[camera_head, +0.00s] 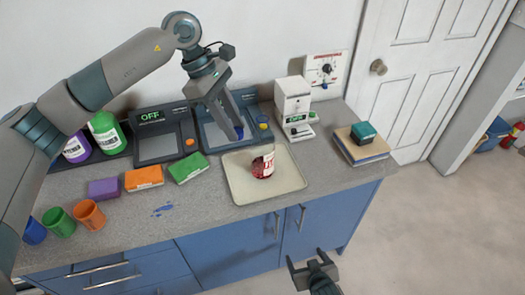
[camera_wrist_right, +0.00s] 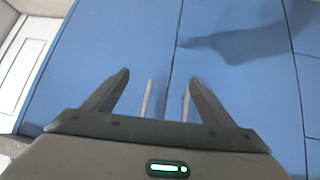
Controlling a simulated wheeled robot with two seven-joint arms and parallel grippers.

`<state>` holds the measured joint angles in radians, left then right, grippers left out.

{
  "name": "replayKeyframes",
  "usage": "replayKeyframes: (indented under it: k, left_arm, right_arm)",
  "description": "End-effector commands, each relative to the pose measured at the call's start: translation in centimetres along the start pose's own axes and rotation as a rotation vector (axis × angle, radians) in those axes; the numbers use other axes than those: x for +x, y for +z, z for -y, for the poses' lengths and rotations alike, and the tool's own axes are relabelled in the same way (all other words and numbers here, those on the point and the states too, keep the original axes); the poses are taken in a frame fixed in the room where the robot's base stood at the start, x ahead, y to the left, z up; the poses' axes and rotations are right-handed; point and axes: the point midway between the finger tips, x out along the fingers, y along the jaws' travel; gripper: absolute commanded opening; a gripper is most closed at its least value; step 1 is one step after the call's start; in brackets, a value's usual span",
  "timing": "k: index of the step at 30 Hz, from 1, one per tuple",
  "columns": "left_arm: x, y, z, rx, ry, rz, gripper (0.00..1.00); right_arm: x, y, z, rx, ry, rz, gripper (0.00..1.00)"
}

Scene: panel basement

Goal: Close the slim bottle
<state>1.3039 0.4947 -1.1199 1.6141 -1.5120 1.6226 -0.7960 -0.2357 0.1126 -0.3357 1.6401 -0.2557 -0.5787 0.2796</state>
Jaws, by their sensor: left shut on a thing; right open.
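My left gripper (camera_head: 236,126) is shut on a small blue thing (camera_head: 240,132), mostly hidden by the fingers, above the counter just behind the tray. A red bottle or jar with a white label (camera_head: 263,166) stands on the beige tray (camera_head: 236,184), below and right of the left gripper and apart from it. I cannot tell whether its top is covered, nor whether it is the slim bottle. My right gripper (camera_head: 313,264) is open and empty in front of the blue cabinet; the right wrist view shows its parted fingers (camera_wrist_right: 159,77) facing blue doors.
Behind the tray stand two dark devices (camera_head: 165,134) (camera_head: 214,132) and a white machine (camera_head: 293,104). Sponges (camera_head: 145,177), cups (camera_head: 89,214) and green and purple bottles (camera_head: 107,132) fill the left. Books (camera_head: 361,148) lie right. A blue spill (camera_head: 162,210) marks the front counter.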

Motion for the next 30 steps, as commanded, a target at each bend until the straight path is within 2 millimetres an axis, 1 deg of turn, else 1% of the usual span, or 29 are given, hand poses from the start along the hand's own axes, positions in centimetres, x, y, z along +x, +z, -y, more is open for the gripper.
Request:
replayKeyframes:
  k: [1, 2, 3, 5, 6, 8, 9, 11, 12, 14, 15, 17, 18, 21, 24, 27, 30]
  left_arm:
    - [-0.9, 1.0, -1.1, -0.061, 0.027, 0.0, 0.06]
    - [-1.3, 1.4, -1.8, -0.1, 0.045, 0.0, 0.06]
    - [-1.8, 2.0, -2.5, -0.151, 0.066, -0.001, 0.06]
    - [-2.4, 2.8, -3.7, -0.223, 0.096, -0.001, 0.06]
    - [-2.9, 3.3, -4.3, -0.267, 0.115, -0.001, 0.06]
    - [-3.4, 4.0, -5.2, -0.327, 0.137, -0.001, 0.06]
    - [-3.7, 4.3, -5.7, -0.361, 0.152, -0.002, 0.06]
    - [-4.1, 4.8, -6.3, -0.404, 0.168, -0.001, 0.06]
    - [-4.3, 5.0, -6.7, -0.427, 0.177, -0.001, 0.06]
    - [-4.6, 5.3, -7.1, -0.455, 0.189, -0.001, 0.06]
    - [-4.8, 5.5, -7.3, -0.471, 0.196, -0.002, 0.06]
    - [-5.0, 5.7, -7.6, -0.493, 0.205, -0.002, 0.06]
    - [-5.1, 5.9, -7.8, -0.507, 0.21, -0.002, 0.06]
    - [-5.4, 6.3, -8.2, -0.538, 0.221, -0.002, 0.06]
    - [-5.6, 6.5, -8.5, -0.558, 0.23, -0.003, 0.06]
    - [-5.7, 6.6, -8.7, -0.569, 0.235, -0.003, 0.06]
    - [-5.7, 6.6, -8.7, -0.572, 0.236, -0.003, 0.06]
  right_arm:
    - [-1.4, -3.8, 0.0, 0.008, 0.003, -0.053, 0.78]
    - [-2.1, -5.6, 0.0, 0.012, 0.006, -0.079, 0.78]
    - [-3.2, -7.9, 0.0, 0.018, 0.01, -0.114, 0.78]
    - [-4.8, -11.0, 0.0, 0.029, 0.013, -0.162, 0.78]
    - [-5.8, -12.9, 0.0, 0.036, 0.016, -0.192, 0.78]
    - [-7.4, -15.4, -0.1, 0.047, 0.019, -0.232, 0.78]
    - [-8.2, -16.9, -0.1, 0.053, 0.02, -0.26, 0.78]
    - [-9.3, -19.3, 0.2, 0.059, 0.015, -0.31, 0.78]
    - [-9.8, -20.9, 0.5, 0.059, 0.009, -0.349, 0.78]
    - [-10.5, -23.4, 1.1, 0.059, -0.005, -0.413, 0.78]
    - [-11.0, -25.0, 1.6, 0.057, -0.016, -0.456, 0.78]
    - [-11.8, -27.3, 2.4, 0.053, -0.036, -0.522, 0.78]
    - [-12.3, -28.8, 3.0, 0.05, -0.051, -0.564, 0.78]
    - [-13.6, -31.8, 4.3, 0.041, -0.086, -0.654, 0.78]
    - [-14.6, -33.7, 5.2, 0.035, -0.113, -0.713, 0.78]
    - [-15.1, -34.6, 5.7, 0.03, -0.127, -0.741, 0.78]
    - [-15.2, -34.7, 5.8, 0.03, -0.131, -0.748, 0.78]
